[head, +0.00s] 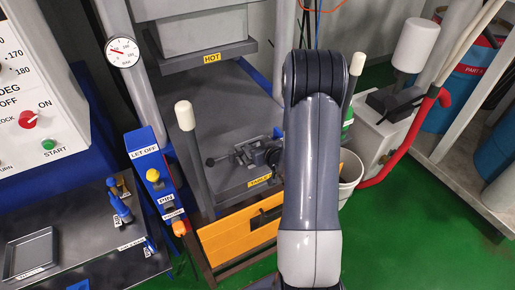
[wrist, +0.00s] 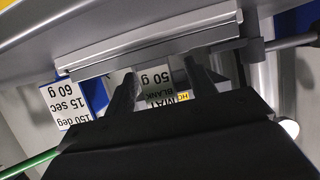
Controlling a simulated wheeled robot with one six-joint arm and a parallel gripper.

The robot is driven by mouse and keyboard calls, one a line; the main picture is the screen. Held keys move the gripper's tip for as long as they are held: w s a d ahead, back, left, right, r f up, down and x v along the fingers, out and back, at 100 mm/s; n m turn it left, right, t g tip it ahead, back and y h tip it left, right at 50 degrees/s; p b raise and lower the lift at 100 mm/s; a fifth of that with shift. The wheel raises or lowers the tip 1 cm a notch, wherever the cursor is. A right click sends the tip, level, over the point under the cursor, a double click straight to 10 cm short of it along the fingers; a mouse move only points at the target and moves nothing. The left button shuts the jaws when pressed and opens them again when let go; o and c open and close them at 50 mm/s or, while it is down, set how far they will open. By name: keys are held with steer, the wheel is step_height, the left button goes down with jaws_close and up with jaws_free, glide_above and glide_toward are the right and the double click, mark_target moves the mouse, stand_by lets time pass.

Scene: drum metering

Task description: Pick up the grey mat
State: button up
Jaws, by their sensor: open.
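I cannot make out the grey mat for certain in either view. In the wrist view, an upside-down label reading MAT BLANK (wrist: 177,103) shows partly behind my gripper (wrist: 159,66). The two dark fingers stand apart, with a white card reading 50 g (wrist: 157,78) seen between them. A silver bar-like edge (wrist: 150,46) lies across the picture just beyond the fingertips. In the head view my arm hides most of what lies beyond it, and I cannot clearly see the gripper there.
A press with a HOT label (head: 212,58) stands over a dark plate (head: 215,145) carrying a metal clamp-like piece (head: 250,157). An orange panel (head: 225,239) is in front. A shallow grey tray (head: 52,243) lies at left, beside a LET OFF unit (head: 143,146). A white bucket (head: 350,172) stands right.

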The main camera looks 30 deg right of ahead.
steer(key=shift+c, duration=0.3)
steer(key=c, duration=1)
steer(key=shift+r, duration=0.1)
